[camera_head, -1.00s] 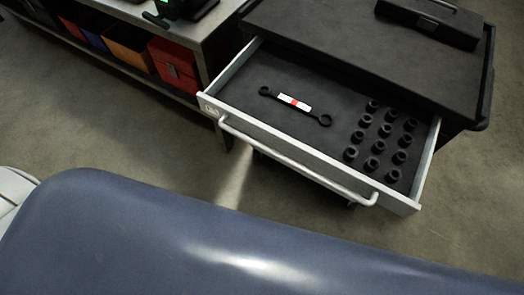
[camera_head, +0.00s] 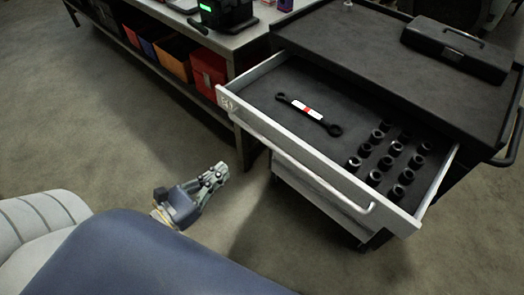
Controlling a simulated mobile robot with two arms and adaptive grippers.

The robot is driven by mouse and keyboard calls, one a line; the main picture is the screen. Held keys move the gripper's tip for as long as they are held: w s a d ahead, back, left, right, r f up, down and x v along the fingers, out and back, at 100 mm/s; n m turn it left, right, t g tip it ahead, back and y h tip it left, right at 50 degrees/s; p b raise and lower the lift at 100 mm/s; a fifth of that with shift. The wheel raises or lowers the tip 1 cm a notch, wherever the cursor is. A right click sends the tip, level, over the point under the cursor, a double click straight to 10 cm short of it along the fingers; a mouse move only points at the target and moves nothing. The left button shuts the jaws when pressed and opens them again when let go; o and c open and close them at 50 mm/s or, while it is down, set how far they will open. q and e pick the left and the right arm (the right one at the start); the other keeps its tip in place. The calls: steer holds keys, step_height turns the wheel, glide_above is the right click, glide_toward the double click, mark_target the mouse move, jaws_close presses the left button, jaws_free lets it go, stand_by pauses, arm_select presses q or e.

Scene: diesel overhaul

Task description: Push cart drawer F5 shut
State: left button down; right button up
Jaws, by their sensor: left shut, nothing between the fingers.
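The cart drawer (camera_head: 318,160) stands pulled open from the cart, with a pale front and a long bar handle; its label is too small to read for sure. In it lie a dark double-ended wrench (camera_head: 308,110) with a white and red band, and several black sockets (camera_head: 391,158). My left gripper (camera_head: 218,172) is shut and empty. In the picture it is left of and below the drawer front, apart from it. My right gripper is not in view.
The cart top (camera_head: 400,60) carries a black toolbox (camera_head: 455,48). A bench (camera_head: 235,42) at the upper left has red (camera_head: 207,72) and orange (camera_head: 166,53) bins on its shelf. Its leg stands near the drawer's left corner. The floor (camera_head: 95,140) at left is clear.

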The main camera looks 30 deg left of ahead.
arm_select(q)
steer(key=p, duration=0.4)
glide_toward(266, 135)
steer(key=x, duration=0.5)
steer(key=shift+w+a, duration=0.1)
steer(key=shift+w, duration=0.2)
steer(key=shift+w+d+f, duration=0.2)
steer(key=shift+w+d, duration=0.05)
steer(key=shift+w, duration=0.45)
steer(key=shift+w, duration=0.1)
